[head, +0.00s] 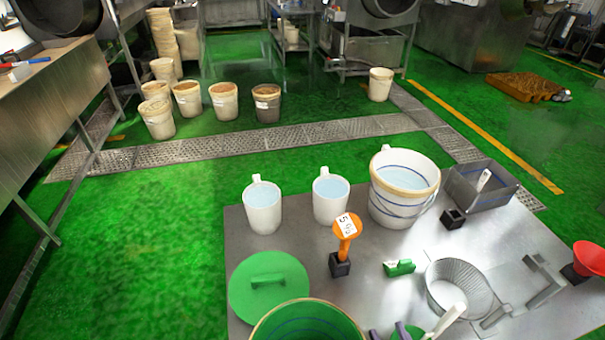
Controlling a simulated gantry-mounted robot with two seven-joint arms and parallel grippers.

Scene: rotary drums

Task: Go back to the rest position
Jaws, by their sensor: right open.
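Of my right gripper (390,334), only the dark fingertips seem to show, at the bottom edge of the head view, right of the middle. They stand apart with nothing seen between them, beside the green tub (308,326). The rest of that gripper and its arm are out of the picture. My left gripper is not in view.
The steel table (380,260) holds two white jugs (262,210), a white bucket (403,190), a grey bin (480,185), a green lid (268,287), an orange tool (346,228), a ribbed container (458,287) and a red funnel (590,257). Its middle has bare patches.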

